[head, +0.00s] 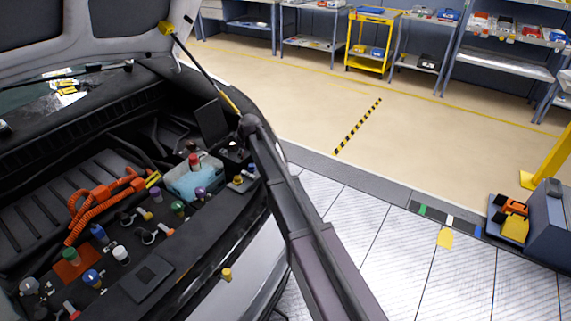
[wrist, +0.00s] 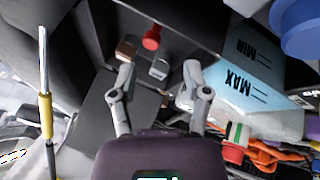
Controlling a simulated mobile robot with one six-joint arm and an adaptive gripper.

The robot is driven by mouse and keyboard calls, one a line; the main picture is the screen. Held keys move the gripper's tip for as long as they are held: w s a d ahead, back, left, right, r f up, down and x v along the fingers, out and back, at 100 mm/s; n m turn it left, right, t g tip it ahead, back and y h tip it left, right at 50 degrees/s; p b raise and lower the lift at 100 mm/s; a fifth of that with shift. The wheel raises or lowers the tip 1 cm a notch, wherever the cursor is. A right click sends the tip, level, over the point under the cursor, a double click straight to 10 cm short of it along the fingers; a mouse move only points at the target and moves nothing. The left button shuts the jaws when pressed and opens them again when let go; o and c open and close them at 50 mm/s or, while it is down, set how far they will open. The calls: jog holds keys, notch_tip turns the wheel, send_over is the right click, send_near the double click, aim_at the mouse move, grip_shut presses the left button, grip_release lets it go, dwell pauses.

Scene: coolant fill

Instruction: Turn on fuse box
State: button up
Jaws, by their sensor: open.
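A dark upright panel (head: 212,119), which may be the fuse box lid, stands in the engine bay behind the coolant tank. A dark flat panel (wrist: 95,118) also shows left of my gripper in the wrist view; I cannot tell whether it is the same part. My gripper (wrist: 160,80) is open, its two grey fingers apart with nothing held. Beyond the fingertips are a red knob (wrist: 152,38), a brown-topped block (wrist: 127,47) and a grey block (wrist: 160,67). No contact is clear. A fuse switch cannot be made out.
The pale blue coolant tank (head: 190,182), marked MIN and MAX, is close to the right finger in the wrist view (wrist: 262,78). Orange cables (head: 95,205) and several coloured caps fill the bay. The hood strut (head: 205,70) rises behind. The floor (head: 300,85) beyond is mostly clear.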

jog(key=p+v, duration=0.7)
jog(key=v, duration=0.2)
jog(key=s+d+f+m+g+h, duration=0.1)
jog(key=s+d+f+m+g, duration=0.1)
jog(key=s+d+m, duration=0.5)
jog(key=s+d, duration=0.6)
jog(key=s, duration=0.2)
jog(key=shift+f+h, duration=0.2)
jog(key=shift+h, duration=0.2)
